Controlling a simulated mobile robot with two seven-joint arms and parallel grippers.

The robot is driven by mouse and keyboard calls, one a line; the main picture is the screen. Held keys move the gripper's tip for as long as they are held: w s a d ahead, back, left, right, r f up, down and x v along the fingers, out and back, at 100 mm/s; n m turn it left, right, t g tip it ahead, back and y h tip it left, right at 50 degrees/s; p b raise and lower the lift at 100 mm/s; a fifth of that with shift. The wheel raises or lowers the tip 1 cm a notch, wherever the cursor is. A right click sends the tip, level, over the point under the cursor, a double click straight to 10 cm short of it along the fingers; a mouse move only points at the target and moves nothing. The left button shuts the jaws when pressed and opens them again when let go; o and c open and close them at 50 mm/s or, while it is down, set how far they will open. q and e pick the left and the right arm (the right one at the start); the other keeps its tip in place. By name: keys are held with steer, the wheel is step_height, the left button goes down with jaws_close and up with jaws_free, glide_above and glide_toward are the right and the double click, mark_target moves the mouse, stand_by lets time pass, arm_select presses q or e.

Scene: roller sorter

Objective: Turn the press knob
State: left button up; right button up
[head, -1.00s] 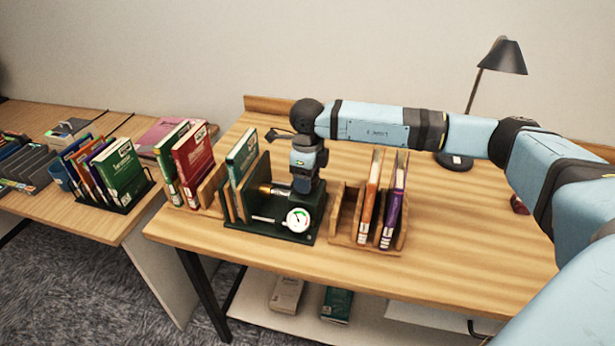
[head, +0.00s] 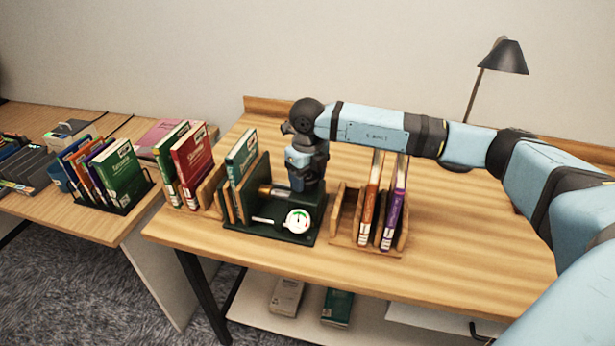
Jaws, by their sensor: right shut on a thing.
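The book press (head: 268,235) is a dark green base on the wooden desk, with a round white dial gauge (head: 298,221), a brass screw (head: 278,191) and upright boards. A green book (head: 241,158) stands between the boards. My right gripper (head: 304,181) points down at the right end of the press, behind the gauge, in line with the screw. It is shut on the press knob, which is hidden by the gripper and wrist. My left gripper is not in view.
A wooden rack with orange and purple books (head: 393,205) stands just right of the press. Another rack with green and red books (head: 194,165) stands close on its left. A black desk lamp (head: 503,57) is behind my right arm. The right desktop is mostly clear.

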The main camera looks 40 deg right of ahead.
mark_target(308, 176)
steer(key=shift+r, duration=0.1)
steer(key=o, duration=0.9)
step_height(308, 176, up, 14)
stand_by(0.5)
steer(key=shift+s+f, duration=0.1)
steer(key=shift+f, duration=0.15)
